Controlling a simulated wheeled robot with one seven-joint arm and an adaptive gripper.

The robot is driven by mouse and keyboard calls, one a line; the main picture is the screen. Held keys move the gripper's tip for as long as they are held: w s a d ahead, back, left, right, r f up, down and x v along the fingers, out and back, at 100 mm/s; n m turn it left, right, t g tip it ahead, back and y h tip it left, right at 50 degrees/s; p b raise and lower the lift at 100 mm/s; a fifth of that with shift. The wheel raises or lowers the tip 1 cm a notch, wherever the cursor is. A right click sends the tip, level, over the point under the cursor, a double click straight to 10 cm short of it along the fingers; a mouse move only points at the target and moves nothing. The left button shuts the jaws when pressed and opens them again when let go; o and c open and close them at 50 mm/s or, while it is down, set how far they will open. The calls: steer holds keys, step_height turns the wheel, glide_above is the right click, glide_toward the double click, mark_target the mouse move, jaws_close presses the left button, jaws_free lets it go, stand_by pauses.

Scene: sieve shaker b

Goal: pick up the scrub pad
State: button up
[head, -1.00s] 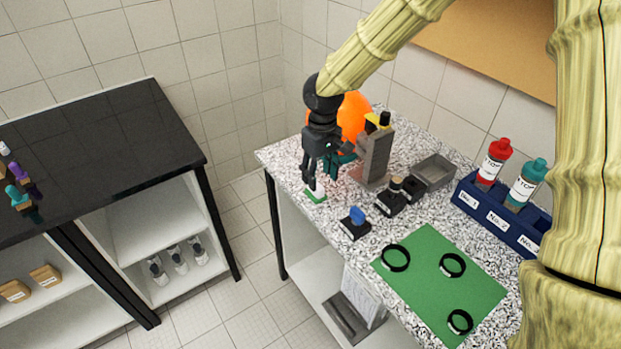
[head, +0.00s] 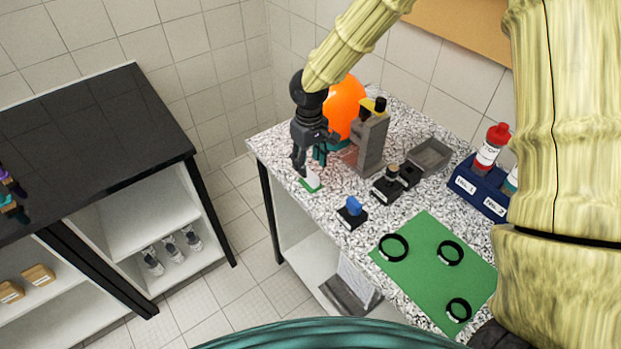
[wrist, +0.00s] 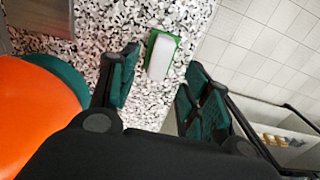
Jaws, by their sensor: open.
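The scrub pad is a small block, white on top with a green layer under it. In the head view the scrub pad (head: 312,182) lies on the speckled counter near its left edge, partly hidden by my gripper. In the wrist view the scrub pad (wrist: 160,55) lies beyond the fingertips, roughly in line with the gap between them. My gripper (head: 309,164) points down over the pad, open and empty. In the wrist view my gripper (wrist: 161,75) has its dark teal finger pads wide apart, one on each side of the gap. I see no contact with the pad.
A large orange ball (head: 346,103) on a teal base and a grey upright device (head: 372,143) stand close to the right of my gripper. A blue-knobbed black block (head: 352,211) is nearer. A green mat (head: 425,255) with black rings lies at the front.

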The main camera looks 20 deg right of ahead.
mark_target(310, 173)
steer(key=shift+s+f+p, duration=0.15)
steer(key=shift+f+p, duration=0.3)
steer(key=shift+f, duration=0.05)
steer(key=shift+f+p, duration=0.8)
steer(key=shift+f, duration=1.3)
jaws_close()
